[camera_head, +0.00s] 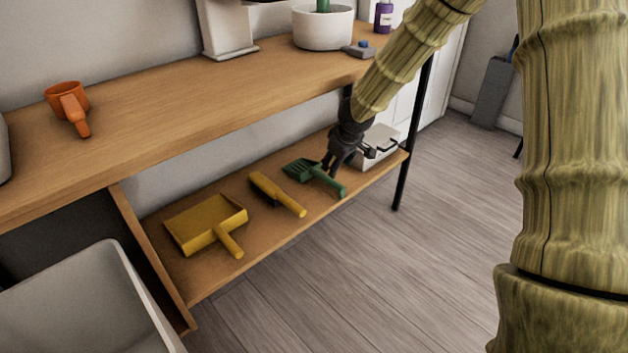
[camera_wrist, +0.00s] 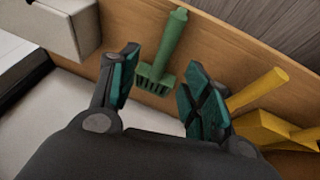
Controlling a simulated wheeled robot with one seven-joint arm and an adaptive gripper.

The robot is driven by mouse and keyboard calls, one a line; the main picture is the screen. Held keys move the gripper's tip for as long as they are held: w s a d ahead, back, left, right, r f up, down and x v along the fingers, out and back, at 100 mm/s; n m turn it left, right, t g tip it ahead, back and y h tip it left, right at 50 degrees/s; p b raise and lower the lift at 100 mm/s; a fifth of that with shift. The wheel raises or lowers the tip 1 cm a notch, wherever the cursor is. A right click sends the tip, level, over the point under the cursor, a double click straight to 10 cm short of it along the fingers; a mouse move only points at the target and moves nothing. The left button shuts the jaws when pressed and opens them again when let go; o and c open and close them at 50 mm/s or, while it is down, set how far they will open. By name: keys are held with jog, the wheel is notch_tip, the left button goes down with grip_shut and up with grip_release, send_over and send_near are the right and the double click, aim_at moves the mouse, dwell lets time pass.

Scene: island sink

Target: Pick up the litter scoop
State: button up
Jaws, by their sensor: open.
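The green litter scoop (camera_head: 315,175) lies on the lower wooden shelf, its slotted head toward the back and its handle toward the front edge. In the wrist view the scoop (camera_wrist: 162,60) shows beyond my fingertips, its slotted head near the gap between them and its handle pointing away. My gripper (camera_head: 333,166) is open and empty, just above the scoop in the head view. In the wrist view the fingers (camera_wrist: 158,88) stand apart on either side of the slotted head. I cannot tell the exact height of the fingertips above the shelf.
A yellow brush (camera_head: 277,193) and yellow dustpan (camera_head: 207,222) lie left of the scoop on the lower shelf (camera_head: 290,232). A white box (camera_head: 377,148) stands right of it. Open floor lies in front.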

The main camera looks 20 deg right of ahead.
aim_at(330, 180)
jog(key=b+x, duration=0.2)
jog(key=x, duration=0.3)
jog(key=shift+f, duration=0.15)
jog(key=shift+w+a+f+b, duration=0.1)
jog(key=shift+a+f+b, duration=0.1)
jog(key=shift+f+b, duration=0.45)
jog(key=shift+b+x, duration=1.2)
jog(key=shift+x, duration=0.75)
jog(key=shift+a+r, duration=0.1)
jog(key=shift+a, duration=0.1)
jog(key=c, duration=1.1)
